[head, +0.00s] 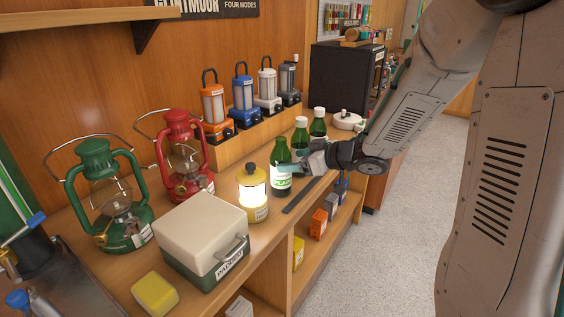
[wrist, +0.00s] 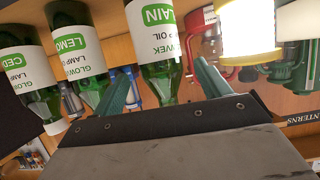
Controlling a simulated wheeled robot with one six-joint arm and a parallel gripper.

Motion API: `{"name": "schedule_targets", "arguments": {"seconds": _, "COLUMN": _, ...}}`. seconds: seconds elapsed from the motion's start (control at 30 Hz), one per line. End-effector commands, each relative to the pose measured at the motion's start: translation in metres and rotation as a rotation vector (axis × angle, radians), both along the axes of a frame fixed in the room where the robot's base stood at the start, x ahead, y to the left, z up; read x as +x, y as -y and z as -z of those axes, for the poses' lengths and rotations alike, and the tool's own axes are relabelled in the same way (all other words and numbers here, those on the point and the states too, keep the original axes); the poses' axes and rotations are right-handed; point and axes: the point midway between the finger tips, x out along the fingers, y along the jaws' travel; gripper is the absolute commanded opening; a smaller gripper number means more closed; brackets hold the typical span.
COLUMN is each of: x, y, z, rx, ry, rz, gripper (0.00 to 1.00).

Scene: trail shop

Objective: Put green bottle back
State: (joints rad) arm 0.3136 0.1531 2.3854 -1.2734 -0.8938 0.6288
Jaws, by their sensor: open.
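The nearest green bottle (head: 281,167), with a white and green label, stands upright on the wooden counter beside the lit yellow lantern. In the wrist view its label reads PLAIN (wrist: 157,45). My gripper (head: 292,165) is at this bottle from the right. In the wrist view my gripper (wrist: 165,70) is open, with the bottle between its two teal fingers; I cannot tell whether either touches it. Two similar green bottles stand behind in a row, the middle one (head: 300,138) labelled LEMO… and the far one (head: 318,126) CED….
A lit yellow lantern (head: 253,192) stands close left of the bottle. A dark strip (head: 302,194) lies along the counter front. Red (head: 183,160) and green (head: 99,195) lanterns and a pale box (head: 202,232) stand to the left. Several small lanterns stand on a raised step behind.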

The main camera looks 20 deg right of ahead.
Motion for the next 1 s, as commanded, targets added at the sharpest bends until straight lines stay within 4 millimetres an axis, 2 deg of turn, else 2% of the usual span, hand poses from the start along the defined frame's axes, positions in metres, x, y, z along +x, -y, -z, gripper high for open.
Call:
{"name": "schedule_targets", "arguments": {"seconds": 0.1, "x": -0.018, "y": 0.014, "z": -0.01, "rx": -0.001, "ry": 0.002, "rz": 0.003, "gripper": 0.76}}
{"name": "schedule_targets", "arguments": {"seconds": 0.3, "x": -0.036, "y": 0.027, "z": -0.019, "rx": -0.001, "ry": 0.0, "rz": 0.002, "gripper": 0.76}}
{"name": "schedule_targets", "arguments": {"seconds": 0.53, "x": -0.037, "y": 0.032, "z": -0.024, "rx": -0.028, "ry": 0.008, "rz": 0.031, "gripper": 0.76}}
{"name": "schedule_targets", "arguments": {"seconds": 0.67, "x": -0.029, "y": 0.048, "z": -0.042, "rx": -0.145, "ry": 0.026, "rz": 0.183, "gripper": 0.76}}
{"name": "schedule_targets", "arguments": {"seconds": 0.77, "x": -0.034, "y": 0.07, "z": -0.063, "rx": -0.264, "ry": 0.011, "rz": 0.371, "gripper": 0.76}}
{"name": "schedule_targets", "arguments": {"seconds": 0.87, "x": -0.057, "y": 0.089, "z": -0.079, "rx": -0.355, "ry": -0.064, "rz": 0.559, "gripper": 0.76}}
{"name": "schedule_targets", "arguments": {"seconds": 0.97, "x": -0.096, "y": 0.098, "z": -0.086, "rx": -0.404, "ry": -0.192, "rz": 0.704, "gripper": 0.76}}
{"name": "schedule_targets", "arguments": {"seconds": 1.0, "x": -0.115, "y": 0.097, "z": -0.086, "rx": -0.414, "ry": -0.259, "rz": 0.745, "gripper": 0.76}}
